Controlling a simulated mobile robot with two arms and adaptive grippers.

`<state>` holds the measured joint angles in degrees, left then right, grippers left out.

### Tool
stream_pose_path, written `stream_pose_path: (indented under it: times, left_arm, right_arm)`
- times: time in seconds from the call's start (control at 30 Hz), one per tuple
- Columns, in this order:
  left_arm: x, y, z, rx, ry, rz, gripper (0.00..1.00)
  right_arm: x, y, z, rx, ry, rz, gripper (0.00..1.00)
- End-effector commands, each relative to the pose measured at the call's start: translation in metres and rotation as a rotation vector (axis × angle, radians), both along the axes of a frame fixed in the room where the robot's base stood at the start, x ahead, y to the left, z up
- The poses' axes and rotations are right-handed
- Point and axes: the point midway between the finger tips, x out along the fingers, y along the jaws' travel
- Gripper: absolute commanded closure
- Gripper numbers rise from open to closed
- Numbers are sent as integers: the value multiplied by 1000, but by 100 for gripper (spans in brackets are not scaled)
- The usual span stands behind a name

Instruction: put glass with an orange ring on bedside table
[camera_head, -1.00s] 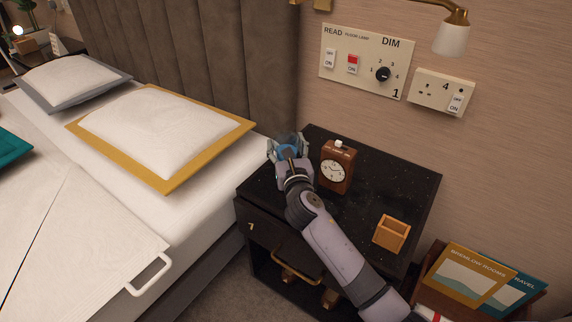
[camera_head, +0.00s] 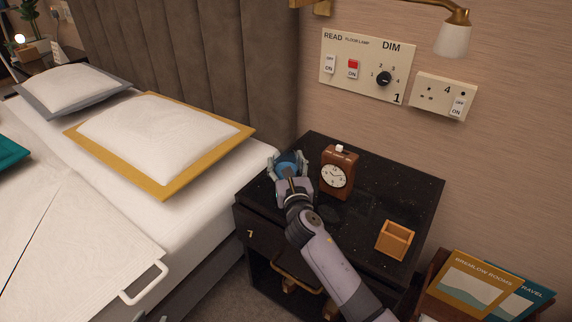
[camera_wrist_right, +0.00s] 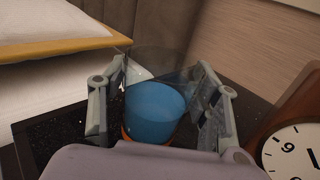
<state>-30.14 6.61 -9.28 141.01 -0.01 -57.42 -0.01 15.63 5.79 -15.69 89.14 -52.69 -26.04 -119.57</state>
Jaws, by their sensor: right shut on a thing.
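The glass (camera_wrist_right: 155,108) is clear, with blue inside and an orange band low on it, in the right wrist view. It stands between the fingers of my right gripper (camera_wrist_right: 160,115), which is shut on it. In the head view the glass (camera_head: 289,163) shows as a blue patch at the far left part of the dark bedside table (camera_head: 365,200). My right gripper (camera_head: 289,172) is over that part of the table, left of the clock. Whether the glass base touches the tabletop is hidden. My left gripper is not in view.
A brown clock (camera_head: 337,172) stands close to the right of my right gripper. An open wooden box (camera_head: 395,240) sits at the table's front right. The bed (camera_head: 190,215) borders the table on the left. The tabletop between clock and box is clear.

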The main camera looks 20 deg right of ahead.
Motion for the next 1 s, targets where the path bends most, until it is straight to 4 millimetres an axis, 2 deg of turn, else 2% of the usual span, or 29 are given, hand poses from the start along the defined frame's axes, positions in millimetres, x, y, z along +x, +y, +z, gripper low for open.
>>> stream_pose_path:
  times: [0.23,0.27,0.5,0.57,0.93,1.0]
  left_arm:
    - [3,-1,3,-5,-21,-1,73]
    - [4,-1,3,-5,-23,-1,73]
    - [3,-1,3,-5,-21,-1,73]
    - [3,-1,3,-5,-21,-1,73]
    - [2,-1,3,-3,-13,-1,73]
    - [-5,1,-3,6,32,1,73]
  right_arm:
    - [0,0,0,0,-3,0,89]
    - [0,0,-2,0,0,0,42]
    - [0,0,-1,0,0,0,26]
    - [0,0,-1,0,0,0,23]
    - [0,0,1,0,-1,0,23]
    - [-6,1,1,0,1,0,23]
